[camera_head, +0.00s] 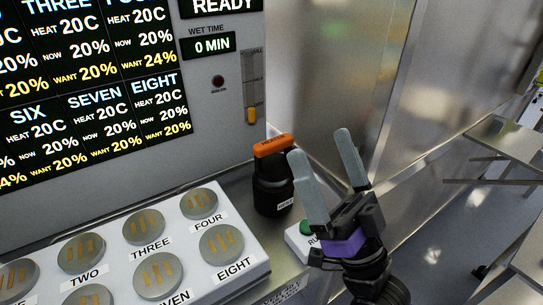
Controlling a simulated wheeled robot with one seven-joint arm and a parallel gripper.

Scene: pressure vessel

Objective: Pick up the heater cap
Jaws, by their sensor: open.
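The likely heater cap is a black cylinder (271,190) with an orange bar handle (272,145) on top; the lettering on the handle is too small to read surely. It stands upright on the metal ledge, between the white numbered panel and the steel side wall. My gripper (317,148) is open and empty, to the right of the cylinder and nearer the camera, its two grey fingers pointing up. The left finger appears close to the right end of the orange handle, but I cannot tell the gap in depth.
A white panel (205,278) with several round numbered discs lies left of the cylinder. A green button (306,227) on a white box is partly hidden behind my gripper. A display (95,100) and an orange slider (251,115) are on the wall behind. Metal tables (505,140) stand at right.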

